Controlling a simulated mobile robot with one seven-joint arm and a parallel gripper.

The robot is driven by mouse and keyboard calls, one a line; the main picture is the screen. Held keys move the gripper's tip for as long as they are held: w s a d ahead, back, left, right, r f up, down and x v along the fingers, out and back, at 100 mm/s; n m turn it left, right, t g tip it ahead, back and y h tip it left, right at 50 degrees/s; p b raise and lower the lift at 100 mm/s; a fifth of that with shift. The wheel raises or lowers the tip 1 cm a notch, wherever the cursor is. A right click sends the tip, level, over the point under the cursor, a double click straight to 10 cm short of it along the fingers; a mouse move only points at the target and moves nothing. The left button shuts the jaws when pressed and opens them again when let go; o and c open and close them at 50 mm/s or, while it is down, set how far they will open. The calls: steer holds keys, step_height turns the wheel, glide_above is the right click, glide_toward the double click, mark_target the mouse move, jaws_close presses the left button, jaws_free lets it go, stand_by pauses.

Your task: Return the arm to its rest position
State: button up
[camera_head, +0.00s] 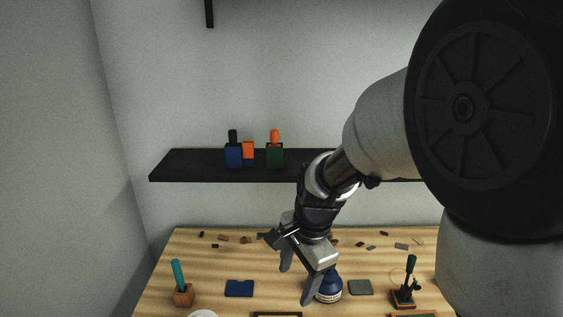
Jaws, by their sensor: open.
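My gripper (298,286) is open and points down over the middle of the wooden table, with nothing seen between its two fingers. My arm reaches in from the right side and covers much of the right of the view. A dark blue round bottle (329,288) stands just right of and behind the right finger, which partly hides it. I cannot tell whether finger and bottle touch.
On the table (158,291) are a teal-handled stamp (179,284), a blue pad (239,289), a grey pad (360,287), a dark-handled press (406,286) and several small pieces. A black shelf (200,172) holds blue, orange and green bottles. Air left of my gripper is clear.

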steer(key=s+d+r+n+t+h, duration=0.1)
steer(key=s+d+r+n+t, duration=0.3)
steer(key=s+d+r+n, duration=0.6)
steer(key=s+r+n, duration=0.2)
steer(key=s+r, duration=0.2)
steer(key=shift+s+d, duration=0.15)
steer(key=shift+d, duration=0.25)
